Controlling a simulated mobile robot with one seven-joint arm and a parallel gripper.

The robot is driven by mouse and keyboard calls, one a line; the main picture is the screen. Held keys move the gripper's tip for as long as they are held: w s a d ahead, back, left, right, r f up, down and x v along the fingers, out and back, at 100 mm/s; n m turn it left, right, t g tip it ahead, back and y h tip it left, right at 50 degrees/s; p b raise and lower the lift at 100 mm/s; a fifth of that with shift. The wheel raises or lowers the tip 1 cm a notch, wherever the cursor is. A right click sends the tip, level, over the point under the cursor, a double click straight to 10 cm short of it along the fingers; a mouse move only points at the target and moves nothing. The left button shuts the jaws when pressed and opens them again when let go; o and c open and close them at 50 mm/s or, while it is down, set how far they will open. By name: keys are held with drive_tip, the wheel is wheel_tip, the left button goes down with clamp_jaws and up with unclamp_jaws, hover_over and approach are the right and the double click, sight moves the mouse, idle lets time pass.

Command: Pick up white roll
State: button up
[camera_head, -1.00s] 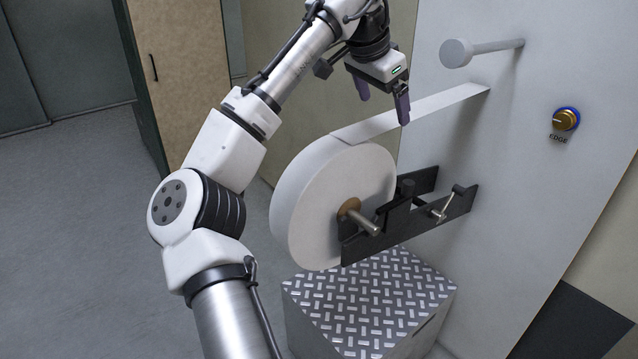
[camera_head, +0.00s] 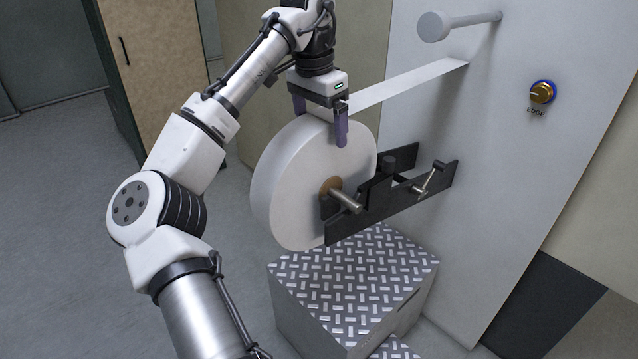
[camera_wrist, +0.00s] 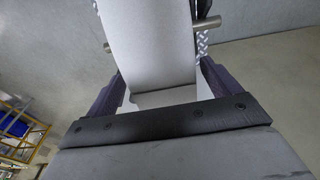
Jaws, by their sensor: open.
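The white roll (camera_head: 305,180) is a wide white disc on a metal spindle with a brown core, held by a black bracket (camera_head: 400,195) on the grey machine panel. A white strip (camera_head: 405,88) runs from its top up to the panel. My gripper (camera_head: 321,125) is open at the top of the roll, one finger in front of its near face and the other at its far side. In the wrist view the roll (camera_wrist: 155,50) lies between the two purple fingers, and the gripper's own body hides part of it. I cannot tell whether the fingers touch it.
A metal tread-plate box (camera_head: 345,280) stands below the roll. Floor at the left is open.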

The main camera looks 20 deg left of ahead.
wheel_tip(320, 180, down, 4)
drive_tip(key=shift+w+a+r+p, duration=0.1)
drive_tip(key=shift+a+r+p, duration=0.05)
drive_tip(key=shift+p, duration=0.2)
drive_tip(key=shift+f, duration=0.45)
drive_tip(key=c, duration=1.2)
drive_tip(key=shift+w+r, duration=0.1)
drive_tip(key=shift+c, duration=0.8)
drive_tip(key=shift+r, duration=0.15)
